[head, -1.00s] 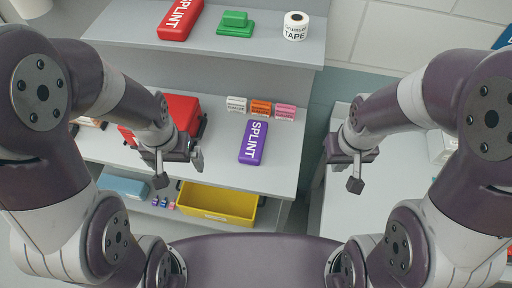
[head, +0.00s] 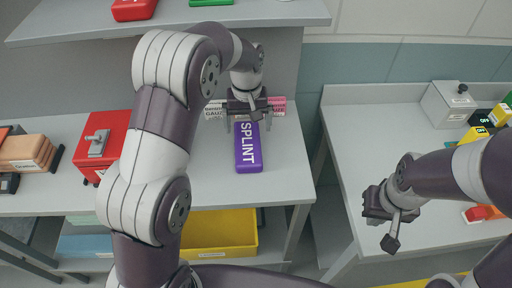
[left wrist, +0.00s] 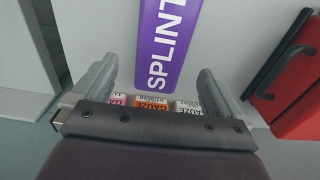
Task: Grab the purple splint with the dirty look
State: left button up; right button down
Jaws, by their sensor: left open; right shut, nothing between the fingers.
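The purple splint (head: 249,158) lies on the grey shelf with white SPLINT lettering. No dirt marks can be made out on it. It also shows in the left wrist view (left wrist: 176,45). My left gripper (head: 248,126) is open and empty above the far end of the splint. In the left wrist view, that end lies between the two spread fingers (left wrist: 158,84), with a gap on each side. Whether the fingers reach down beside it, I cannot tell. My right gripper (head: 389,243) is shut and empty, well to the right.
Gauze boxes (left wrist: 152,103) stand close behind the splint's far end, partly hidden by my gripper. A red case (head: 98,145) with a handle sits to the left. A yellow bin (head: 222,235) is below. An upper shelf (head: 285,13) overhangs at the back. A white counter (head: 420,150) is at right.

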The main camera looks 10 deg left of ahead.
aim_at(248, 142)
pick_arm(q)
jog(key=f, duration=0.4)
jog(key=f+p, duration=0.1)
jog(key=f, duration=0.1)
jog(key=shift+s+a+f, duration=0.1)
jog(key=shift+s+f, duration=0.3)
jog(key=shift+f, duration=0.3)
jog(key=c, duration=0.9)
